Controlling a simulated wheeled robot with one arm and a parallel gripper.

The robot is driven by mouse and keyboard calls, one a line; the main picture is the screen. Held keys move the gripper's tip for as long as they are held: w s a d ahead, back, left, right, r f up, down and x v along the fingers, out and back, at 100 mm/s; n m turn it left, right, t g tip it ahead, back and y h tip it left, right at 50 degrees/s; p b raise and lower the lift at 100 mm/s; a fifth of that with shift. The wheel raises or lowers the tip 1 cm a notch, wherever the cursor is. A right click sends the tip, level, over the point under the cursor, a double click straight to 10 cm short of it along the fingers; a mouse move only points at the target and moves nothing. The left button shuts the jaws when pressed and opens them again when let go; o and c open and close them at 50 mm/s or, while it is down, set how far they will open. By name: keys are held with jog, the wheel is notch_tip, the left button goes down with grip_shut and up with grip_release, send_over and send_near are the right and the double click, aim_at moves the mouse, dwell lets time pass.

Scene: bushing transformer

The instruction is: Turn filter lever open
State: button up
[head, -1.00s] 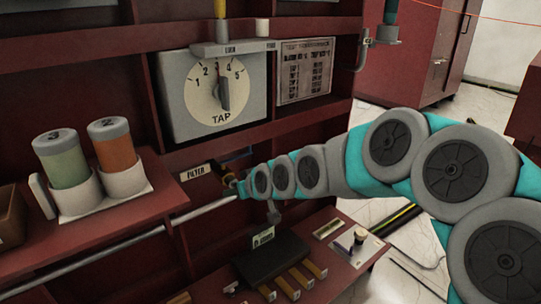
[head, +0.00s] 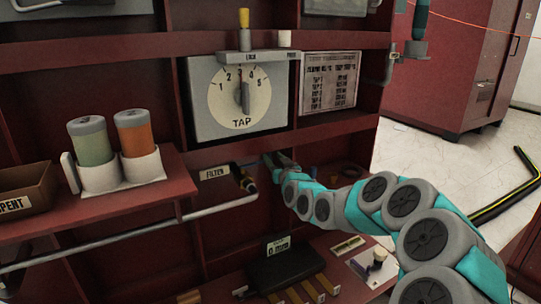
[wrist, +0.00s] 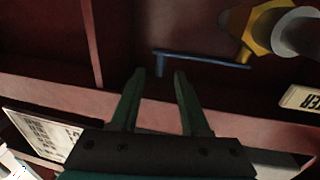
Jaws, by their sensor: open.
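The filter lever is a thin blue bar (wrist: 205,60) with a bent end, joined to a yellow valve body (wrist: 250,40) in the wrist view. In the head view the valve (head: 243,180) is right of the FILTER label (head: 213,173), on a grey pipe. My gripper (wrist: 159,78) is open and empty, its fingertips just short of the lever's bent free end and apart from it in the picture. The exact depth gap is unclear. In the head view my gripper (head: 268,159) is right of the valve, below the TAP dial panel (head: 240,95).
A shelf (head: 150,190) with green (head: 90,142) and orange (head: 136,134) canisters stands left. A dark box (head: 282,268) sits on the lower shelf. Red cabinet panels and ledges surround my gripper. Open floor (head: 425,165) lies right.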

aim_at(270, 155)
jog(key=x, duration=0.3)
jog(key=shift+f, duration=0.15)
jog(key=shift+w+a, duration=0.25)
jog(key=shift+w, duration=0.25)
jog(key=shift+c, duration=0.4)
grip_shut()
dwell(0.7)
